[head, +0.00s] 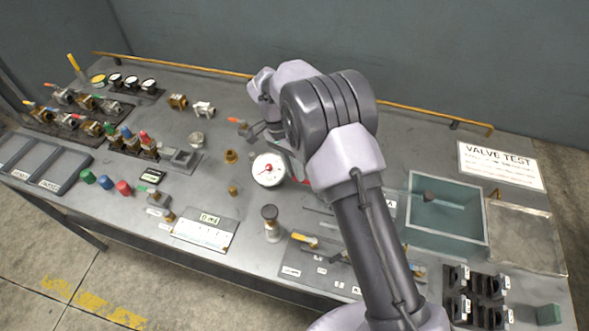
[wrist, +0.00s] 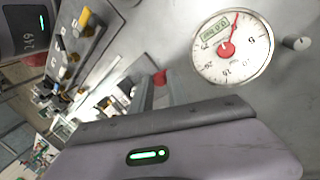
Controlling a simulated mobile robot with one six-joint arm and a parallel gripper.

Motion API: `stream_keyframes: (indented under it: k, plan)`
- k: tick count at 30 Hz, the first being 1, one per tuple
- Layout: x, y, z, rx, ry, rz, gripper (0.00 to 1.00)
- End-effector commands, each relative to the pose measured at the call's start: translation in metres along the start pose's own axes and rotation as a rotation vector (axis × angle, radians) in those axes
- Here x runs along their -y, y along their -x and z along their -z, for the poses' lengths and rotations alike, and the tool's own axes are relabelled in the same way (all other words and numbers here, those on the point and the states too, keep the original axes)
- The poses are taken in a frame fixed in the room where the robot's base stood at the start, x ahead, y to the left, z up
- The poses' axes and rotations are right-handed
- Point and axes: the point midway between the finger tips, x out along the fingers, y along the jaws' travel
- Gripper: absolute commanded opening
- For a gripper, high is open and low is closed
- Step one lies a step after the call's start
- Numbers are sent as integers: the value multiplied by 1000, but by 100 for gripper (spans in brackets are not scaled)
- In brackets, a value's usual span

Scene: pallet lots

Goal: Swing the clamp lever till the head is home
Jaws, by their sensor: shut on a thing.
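The clamp lever shows as a small red grip (wrist: 160,77) in the wrist view, beside the white dial. In the head view a bit of red (head: 304,182) shows just right of the dial, at the edge of my arm. My gripper (wrist: 157,91) is shut on the lever; its grey fingers show only in part in the wrist view. In the head view my arm hides the fingertips and most of the lever. I cannot make out the clamp head in either view, so its distance from its seat cannot be told.
The white dial gauge (head: 268,170) stands close to the gripper; it also shows in the wrist view (wrist: 232,48). A knobbed post (head: 270,222) and a yellow-handled valve (head: 303,239) stand nearer the front. A teal bin (head: 447,243) lies right of my arm.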

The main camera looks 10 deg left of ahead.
Motion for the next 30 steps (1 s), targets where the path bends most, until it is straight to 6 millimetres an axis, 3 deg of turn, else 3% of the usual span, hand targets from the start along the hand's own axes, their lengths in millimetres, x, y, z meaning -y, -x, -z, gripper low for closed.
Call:
stream_keyframes:
  k: [1, 2, 5, 23, 26, 30]
  plan:
    - [-1, -3, 0, 1, 0, -4, 0]
    - [-1, -3, 0, 1, 0, -4, 22]
    - [-1, -3, 0, 1, 1, -4, 41]
    - [0, 1, 0, -1, 2, -1, 42]
    - [0, 16, 0, -3, 1, 1, 42]
    - [-1, 52, 0, -3, 1, 3, 42]
